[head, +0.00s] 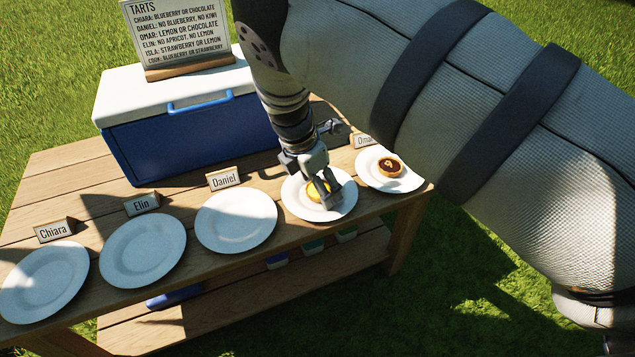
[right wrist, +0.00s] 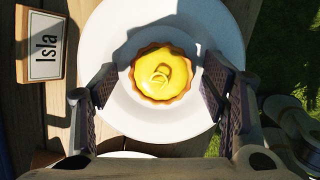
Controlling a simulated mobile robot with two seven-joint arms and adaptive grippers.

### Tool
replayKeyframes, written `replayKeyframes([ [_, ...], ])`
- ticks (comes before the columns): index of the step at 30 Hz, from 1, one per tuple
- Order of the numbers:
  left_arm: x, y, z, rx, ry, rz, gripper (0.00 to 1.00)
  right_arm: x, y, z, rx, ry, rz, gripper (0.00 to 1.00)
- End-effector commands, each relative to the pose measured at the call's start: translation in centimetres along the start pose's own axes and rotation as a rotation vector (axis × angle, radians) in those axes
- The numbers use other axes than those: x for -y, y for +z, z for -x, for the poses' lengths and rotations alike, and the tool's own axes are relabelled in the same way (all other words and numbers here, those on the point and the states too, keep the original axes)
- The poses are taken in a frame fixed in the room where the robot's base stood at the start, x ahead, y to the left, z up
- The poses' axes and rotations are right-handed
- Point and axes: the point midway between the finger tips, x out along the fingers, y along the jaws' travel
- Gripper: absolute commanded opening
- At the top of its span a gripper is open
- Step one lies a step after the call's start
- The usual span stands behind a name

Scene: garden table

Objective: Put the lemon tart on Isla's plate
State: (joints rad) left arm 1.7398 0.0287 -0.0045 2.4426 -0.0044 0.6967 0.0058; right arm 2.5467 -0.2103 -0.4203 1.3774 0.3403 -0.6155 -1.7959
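The lemon tart (right wrist: 163,74), with yellow filling and a fluted crust, appears to rest near the middle of a white plate (right wrist: 120,113) beside the "Isla" sign (right wrist: 44,47) in the right wrist view. In the head view that plate (head: 295,207) is fourth from the left, and the tart (head: 316,190) is partly hidden by my gripper. My right gripper (head: 325,193) is over the plate, pointing down. In the right wrist view its fingers (right wrist: 160,88) stand apart on either side of the tart, with gaps to its crust. My left gripper is not in view.
Plates at Chiara's (head: 43,283), Elin's (head: 143,251) and Daniel's (head: 236,221) signs are empty. Omar's plate (head: 369,181) holds a dark tart (head: 389,167). A blue cooler (head: 190,137) with a white lid and a tart menu sign (head: 180,35) stands behind the plates.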

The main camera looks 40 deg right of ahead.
Motion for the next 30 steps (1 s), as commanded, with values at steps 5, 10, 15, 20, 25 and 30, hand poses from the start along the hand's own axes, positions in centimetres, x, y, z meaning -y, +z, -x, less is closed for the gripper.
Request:
replayKeyframes([
  [5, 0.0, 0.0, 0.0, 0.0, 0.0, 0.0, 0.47, 0.0, 0.0, 0.0, 0.0, 0.0, 0.0, 0.67],
  [10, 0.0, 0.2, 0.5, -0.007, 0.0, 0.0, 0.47, -0.1, 0.1, 2.3, -0.002, 0.004, -0.002, 0.67],
  [15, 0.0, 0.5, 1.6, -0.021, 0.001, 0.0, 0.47, -0.1, 0.2, 7.3, -0.001, 0.007, -0.001, 0.67],
  [20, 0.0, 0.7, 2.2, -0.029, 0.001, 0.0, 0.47, -0.1, 0.2, 10.8, 0.0, 0.004, 0.0, 0.67],
  [25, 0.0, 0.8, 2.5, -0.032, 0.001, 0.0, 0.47, 0.0, 0.1, 12.3, 0.0, 0.0, 0.0, 0.67],
  [30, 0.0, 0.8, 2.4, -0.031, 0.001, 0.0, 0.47, 0.0, 0.1, 12.4, 0.001, -0.001, 0.0, 0.67],
])
